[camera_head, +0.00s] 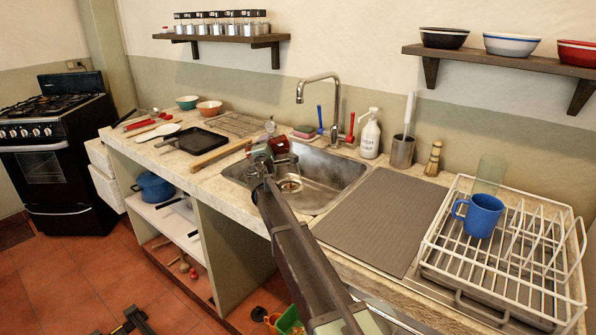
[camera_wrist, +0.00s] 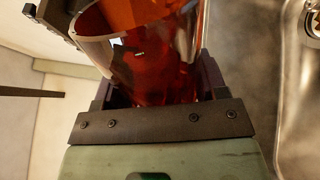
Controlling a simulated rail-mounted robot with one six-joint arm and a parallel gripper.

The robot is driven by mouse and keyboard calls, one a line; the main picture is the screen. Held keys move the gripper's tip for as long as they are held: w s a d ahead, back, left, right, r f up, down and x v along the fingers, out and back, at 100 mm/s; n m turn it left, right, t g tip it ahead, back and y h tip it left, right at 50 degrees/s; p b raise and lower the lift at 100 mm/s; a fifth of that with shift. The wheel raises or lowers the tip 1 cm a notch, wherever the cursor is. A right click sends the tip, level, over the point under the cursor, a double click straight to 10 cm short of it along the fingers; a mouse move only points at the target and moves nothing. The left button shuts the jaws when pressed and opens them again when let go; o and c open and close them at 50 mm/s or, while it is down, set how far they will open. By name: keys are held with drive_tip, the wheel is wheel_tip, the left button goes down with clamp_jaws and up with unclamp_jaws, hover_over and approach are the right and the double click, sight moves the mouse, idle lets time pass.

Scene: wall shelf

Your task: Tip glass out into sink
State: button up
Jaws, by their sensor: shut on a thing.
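My gripper (camera_head: 268,153) is shut on the glass and holds it over the left part of the steel sink (camera_head: 335,172). In the wrist view the glass (camera_wrist: 150,50) is see-through and looks red-brown, with a clear rim towards the left. It sits between the fingers of my gripper (camera_wrist: 150,80). I cannot tell for sure how far the glass is tilted or how much liquid is in it. In the head view the glass is small and partly hidden by my gripper. The sink also shows at the right of the wrist view (camera_wrist: 292,110), with the drain near the top right corner.
The tap (camera_head: 318,95) rises behind the sink. A sponge (camera_head: 304,131), a blue brush (camera_head: 320,118) and a soap bottle (camera_head: 370,135) stand along the back. A grey mat (camera_head: 385,215) and a dish rack (camera_head: 500,250) with a blue mug (camera_head: 482,217) lie to the right.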

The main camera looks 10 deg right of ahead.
drive_tip(key=shift+s+d+f+m, duration=0.1)
drive_tip(key=shift+s+d+m, duration=0.05)
drive_tip(key=shift+d+m, duration=0.3)
drive_tip(key=shift+s+d+f+m, duration=0.1)
drive_tip(key=shift+d+m, duration=0.35)
idle(1.4)
drive_tip(key=shift+d+r+m+h+p, duration=0.15)
drive_tip(key=shift+r+m+h+p, duration=0.3)
drive_tip(key=shift+m, duration=0.55)
idle(0.9)
drive_tip(key=shift+s, duration=0.1)
